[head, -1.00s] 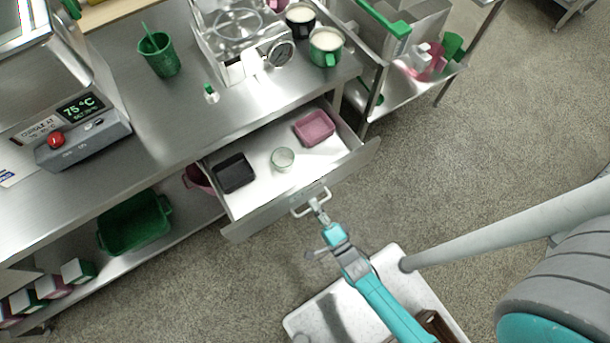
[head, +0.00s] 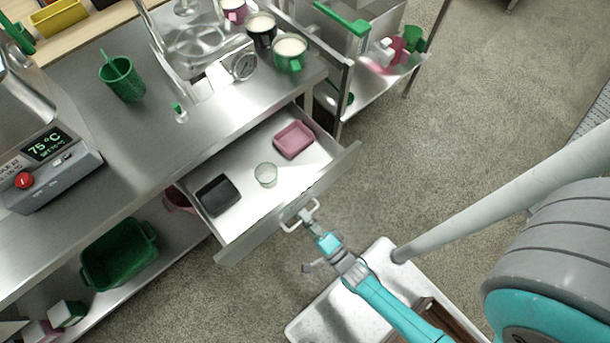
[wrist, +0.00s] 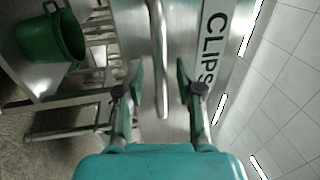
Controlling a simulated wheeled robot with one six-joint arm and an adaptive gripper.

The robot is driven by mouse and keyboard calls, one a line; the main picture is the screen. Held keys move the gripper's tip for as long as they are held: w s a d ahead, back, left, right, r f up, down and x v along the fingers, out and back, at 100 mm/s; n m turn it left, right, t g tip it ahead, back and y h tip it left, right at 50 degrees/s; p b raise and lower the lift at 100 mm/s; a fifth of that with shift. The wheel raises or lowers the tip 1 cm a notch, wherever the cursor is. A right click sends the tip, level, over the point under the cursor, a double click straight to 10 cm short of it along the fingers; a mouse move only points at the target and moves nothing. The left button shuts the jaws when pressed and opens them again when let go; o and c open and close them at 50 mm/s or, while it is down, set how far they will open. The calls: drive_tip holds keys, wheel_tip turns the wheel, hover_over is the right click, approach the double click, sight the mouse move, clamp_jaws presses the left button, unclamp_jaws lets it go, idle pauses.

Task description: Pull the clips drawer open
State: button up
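The clips drawer (head: 335,178) stands pulled well out from under the steel counter in the head view. A black tray (head: 218,195), a glass cup (head: 265,174) and a pink tray (head: 294,140) lie inside it. Its pale bar handle (head: 300,215) is on the front panel. In the wrist view, the front bears the label CLIPS (wrist: 214,45). My gripper (head: 310,224) is at the handle. In the wrist view, the fingers of my gripper (wrist: 159,82) stand apart on either side of the handle bar (wrist: 157,35), with a visible gap on both sides.
The counter holds a green cup (head: 122,80), a control box (head: 48,168) and several mugs. A green bin (head: 120,255) sits on the lower shelf left of the drawer. A steel cart (head: 375,75) stands to the right. The floor (head: 440,170) right of the drawer is clear.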

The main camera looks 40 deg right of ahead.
drive_tip(key=s+f, duration=0.1)
drive_tip(key=s, duration=0.6)
drive_tip(key=shift+s+a+f, duration=0.15)
drive_tip(key=shift+s, duration=0.15)
drive_tip(key=shift+s, duration=0.1)
drive_tip(key=shift+s+f, duration=0.15)
drive_tip(key=shift+s, duration=0.5)
drive_tip(key=shift+s+f, duration=0.1)
drive_tip(key=shift+s, duration=0.05)
drive_tip(key=shift+s+f, duration=0.2)
drive_tip(key=shift+s, duration=1)
